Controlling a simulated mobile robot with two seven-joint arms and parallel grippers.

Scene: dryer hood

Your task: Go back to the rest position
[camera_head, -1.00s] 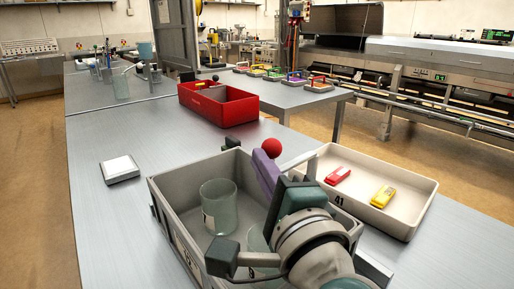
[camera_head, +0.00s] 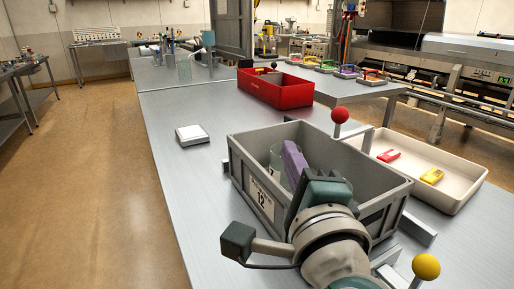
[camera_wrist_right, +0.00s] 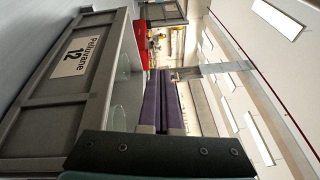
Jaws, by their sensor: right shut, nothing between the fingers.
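My right gripper (camera_head: 290,148) reaches in from the bottom right in the head view. Its purple fingers are together with nothing between them, and they overlap the grey crate (camera_head: 262,203) marked 12. I cannot tell whether they touch it. In the right wrist view the shut fingers (camera_wrist_right: 161,78) lie just right of the crate's labelled wall (camera_wrist_right: 85,60). A glass vessel (camera_head: 276,160) stands in the crate, partly hidden behind the fingers. My left gripper is not in view.
A red knob (camera_head: 340,115) and a yellow knob (camera_head: 426,267) rise near the crate. A cream tray (camera_head: 462,200) with a red and a yellow piece stands to the right. A red bin (camera_head: 275,92) and a white-topped square device (camera_head: 192,134) stand farther back. The table's left part is clear.

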